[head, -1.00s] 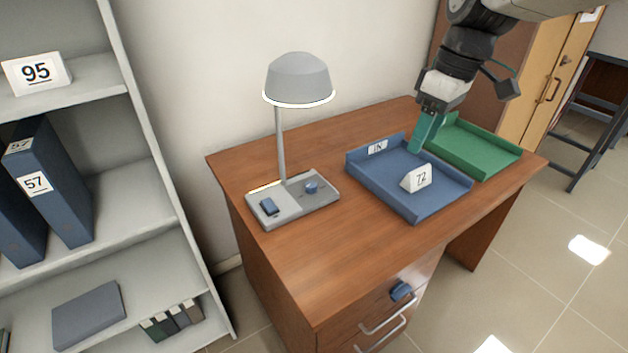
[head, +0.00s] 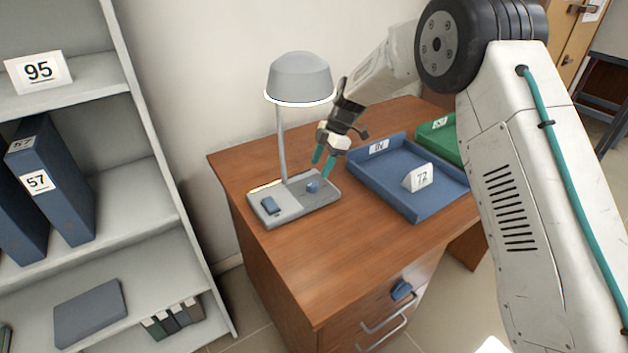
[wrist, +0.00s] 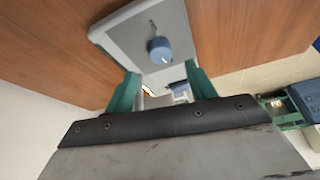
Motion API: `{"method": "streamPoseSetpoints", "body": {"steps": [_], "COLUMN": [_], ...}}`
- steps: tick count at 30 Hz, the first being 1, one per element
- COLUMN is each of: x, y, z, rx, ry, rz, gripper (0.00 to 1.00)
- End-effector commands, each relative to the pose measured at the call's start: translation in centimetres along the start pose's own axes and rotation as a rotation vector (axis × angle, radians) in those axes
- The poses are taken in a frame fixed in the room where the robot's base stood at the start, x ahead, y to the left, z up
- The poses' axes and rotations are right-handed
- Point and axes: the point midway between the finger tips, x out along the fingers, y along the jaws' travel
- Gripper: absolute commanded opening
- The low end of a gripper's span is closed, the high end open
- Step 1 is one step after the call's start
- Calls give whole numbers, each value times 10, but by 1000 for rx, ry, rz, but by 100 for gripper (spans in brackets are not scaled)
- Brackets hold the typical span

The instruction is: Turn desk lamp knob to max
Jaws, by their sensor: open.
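The grey desk lamp (head: 299,80) stands at the back left of the wooden desk, its shade rim bright. A small light mark shows on the knob. I see no contact between fingers and knob.
A blue tray (head: 392,197) with a card reading 72 lies right of the lamp base. A green tray (head: 437,137) is behind it, partly hidden by my arm. A wall is behind the desk; shelves (head: 130,185) stand left. The desk front (head: 320,265) is clear.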

Motion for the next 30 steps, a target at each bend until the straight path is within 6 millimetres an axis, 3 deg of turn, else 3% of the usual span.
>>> {"method": "streamPoseSetpoints", "body": {"steps": [10, 22, 23, 27, 30], "x": [53, 63, 63, 63, 63], "y": [-1, -1, -1, -1, -1], "z": [0, 0, 0, 0, 0], "rx": [3, 4, 4, 4, 4], "ry": [-1, -1, -1, -1, -1], "rz": [-3, -1, -1, -1, -1], "gripper": [56, 56, 50, 11, 11]}}
